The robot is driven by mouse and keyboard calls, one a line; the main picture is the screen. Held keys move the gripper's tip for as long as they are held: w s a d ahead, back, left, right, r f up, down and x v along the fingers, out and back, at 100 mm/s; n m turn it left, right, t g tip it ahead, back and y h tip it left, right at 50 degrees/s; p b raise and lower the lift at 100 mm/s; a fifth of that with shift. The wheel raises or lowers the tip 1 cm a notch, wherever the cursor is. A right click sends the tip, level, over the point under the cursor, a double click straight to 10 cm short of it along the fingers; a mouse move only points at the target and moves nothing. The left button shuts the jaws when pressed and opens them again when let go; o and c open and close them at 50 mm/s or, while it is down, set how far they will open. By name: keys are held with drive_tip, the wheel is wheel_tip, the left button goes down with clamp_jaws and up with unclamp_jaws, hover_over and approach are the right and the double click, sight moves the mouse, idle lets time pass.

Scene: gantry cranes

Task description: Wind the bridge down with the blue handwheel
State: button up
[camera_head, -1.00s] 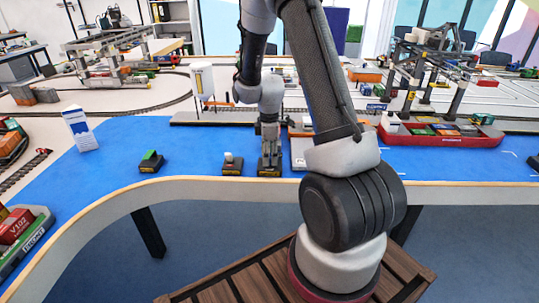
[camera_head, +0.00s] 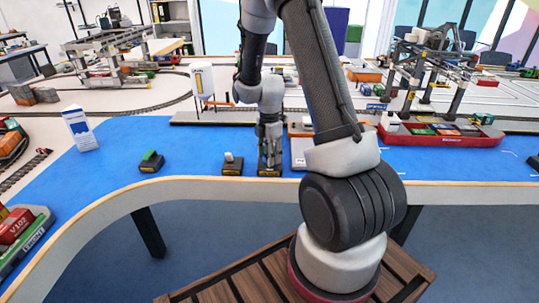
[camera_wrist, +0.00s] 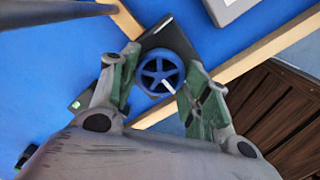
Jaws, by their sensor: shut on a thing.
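The blue handwheel (camera_wrist: 151,67) is a spoked ring with a light mark on its lower right, on a dark base (camera_wrist: 163,33). My gripper (camera_wrist: 164,64) points down over it, with one green-lined finger on each side, shut on the wheel. In the head view my gripper (camera_head: 269,146) is at a black control box (camera_head: 269,173) with a yellow label at the table's front edge; the wheel itself is hidden there. I cannot tell which part is the bridge.
A box with a pale knob (camera_head: 232,168) stands just left, and one with a green top (camera_head: 151,162) farther left. A white panel (camera_head: 299,151) is close on the right. A red ship (camera_head: 450,139) and a gantry crane (camera_head: 432,65) stand farther right. Blue table between is clear.

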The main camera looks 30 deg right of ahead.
drive_tip(key=shift+w, duration=0.1)
drive_tip(key=o, duration=1)
drive_tip(key=shift+r, duration=0.1)
wheel_tip(320, 180, up, 12)
drive_tip(key=shift+f, duration=0.1)
